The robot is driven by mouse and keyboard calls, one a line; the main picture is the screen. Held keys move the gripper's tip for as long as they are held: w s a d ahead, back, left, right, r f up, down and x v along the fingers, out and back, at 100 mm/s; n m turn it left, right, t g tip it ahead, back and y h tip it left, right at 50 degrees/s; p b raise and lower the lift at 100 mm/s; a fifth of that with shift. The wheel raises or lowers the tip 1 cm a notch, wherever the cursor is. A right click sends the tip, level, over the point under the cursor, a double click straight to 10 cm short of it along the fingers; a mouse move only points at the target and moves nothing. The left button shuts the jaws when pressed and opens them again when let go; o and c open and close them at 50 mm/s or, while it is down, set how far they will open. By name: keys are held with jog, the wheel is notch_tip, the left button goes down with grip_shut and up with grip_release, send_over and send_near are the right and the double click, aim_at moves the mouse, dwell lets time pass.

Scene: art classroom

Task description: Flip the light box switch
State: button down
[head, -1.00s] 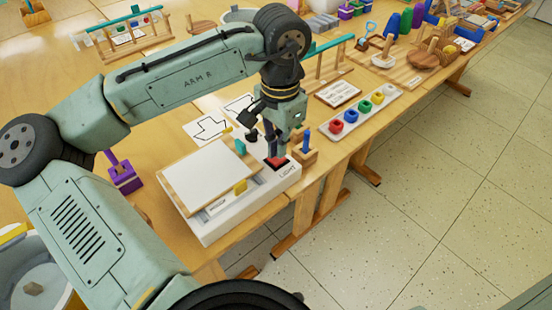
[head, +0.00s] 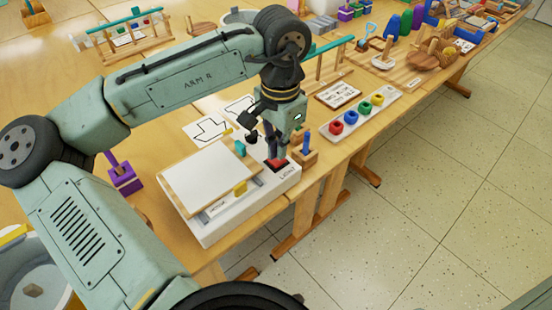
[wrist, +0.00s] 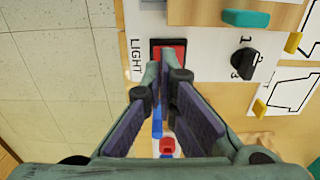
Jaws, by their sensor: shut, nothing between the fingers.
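The light box (head: 225,222) is a white box on the wooden table with a pale panel (head: 210,173) on top. Its red rocker switch (head: 277,162) sits in a dark frame at the right end beside the label LIGHT, and it also shows in the wrist view (wrist: 172,49). My gripper (head: 271,155) points down at the switch, shut and empty. In the wrist view its fingertips (wrist: 164,62) overlap the switch's near edge; I cannot tell whether they touch it. A black knob (wrist: 244,62) marked 1, 2, 3 is right of the switch there.
A wooden block with a blue peg (head: 306,145) stands close to the right of my gripper. A tray of coloured rings (head: 350,118) lies farther right. A purple peg block (head: 123,176) is at the left. Open floor lies beyond the table's front edge.

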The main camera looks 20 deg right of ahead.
aim_at(280, 162)
jog(key=shift+f+b, duration=0.6)
jog(key=shift+f, duration=0.55)
dwell(0.6)
jog(key=shift+r, duration=0.1)
notch_tip(280, 162, up, 7)
jog(key=p, duration=0.7)
dwell(0.5)
